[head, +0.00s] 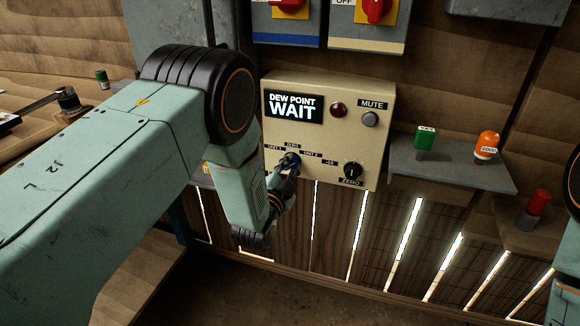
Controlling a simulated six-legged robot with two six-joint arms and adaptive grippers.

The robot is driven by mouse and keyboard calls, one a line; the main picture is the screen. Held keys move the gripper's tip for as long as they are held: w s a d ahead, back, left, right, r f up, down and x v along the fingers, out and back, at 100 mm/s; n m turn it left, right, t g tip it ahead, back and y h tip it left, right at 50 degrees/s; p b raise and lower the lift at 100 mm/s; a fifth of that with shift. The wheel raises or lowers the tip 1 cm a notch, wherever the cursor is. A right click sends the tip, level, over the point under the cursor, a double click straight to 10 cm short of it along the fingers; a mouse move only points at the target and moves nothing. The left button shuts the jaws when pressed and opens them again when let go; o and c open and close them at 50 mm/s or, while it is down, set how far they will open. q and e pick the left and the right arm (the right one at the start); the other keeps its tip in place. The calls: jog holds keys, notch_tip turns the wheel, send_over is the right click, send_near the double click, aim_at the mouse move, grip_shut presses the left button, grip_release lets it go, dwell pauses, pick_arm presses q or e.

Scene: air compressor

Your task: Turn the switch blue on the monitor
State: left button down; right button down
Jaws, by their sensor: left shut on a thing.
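The monitor (328,133) is a cream box on the wall with a lit display (294,107) reading "DEW POINT WAIT". My left arm comes in from the left, and my left gripper (287,167) is at the left switch on the monitor's lower front, by the "ZERO", "UNIT 1" and "UNIT 2" labels. It is shut on that switch, which it mostly hides, so I cannot tell the switch's colour or setting. A black "ZERO" knob (353,170) sits to the right, apart from the gripper. My right gripper is not in view.
The monitor also has a dark red lamp (338,109) and a grey mute button (370,118). Two boxes with red rotary switches (376,9) hang above. A grey shelf (450,168) at right holds a green item (425,139) and an orange-and-white one (487,145).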

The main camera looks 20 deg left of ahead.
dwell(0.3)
pick_arm(q)
jog(key=c, duration=1.2)
grip_release()
jog(key=s, duration=1.2)
jog(key=shift+a, duration=0.25)
